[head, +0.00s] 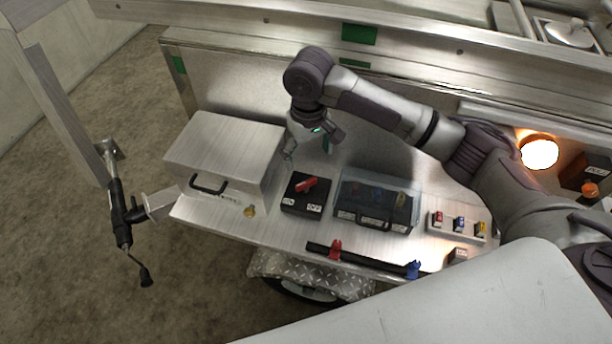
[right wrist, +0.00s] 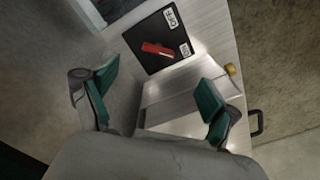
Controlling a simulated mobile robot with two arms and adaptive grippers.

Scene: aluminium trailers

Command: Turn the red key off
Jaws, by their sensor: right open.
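The red key (head: 306,185) sits on a small black switch box (head: 302,204) with white ON and OFF labels, on the metal shelf. In the right wrist view the red key (right wrist: 157,49) lies with one end toward the ON label (right wrist: 185,49); the OFF label (right wrist: 171,17) is above that. My right gripper (head: 308,150) is open and empty, above and behind the box, pointing down. In the right wrist view its green-padded fingers (right wrist: 158,88) are apart, and the key is beyond them, untouched. My left gripper is not in view.
A metal case (head: 225,150) stands close left of the switch box. A clear-covered box (head: 376,203) stands close right. A black bar (head: 365,259) with red and blue clips runs along the front edge. Small coloured switches (head: 459,224) and a bright lamp (head: 539,152) are further right.

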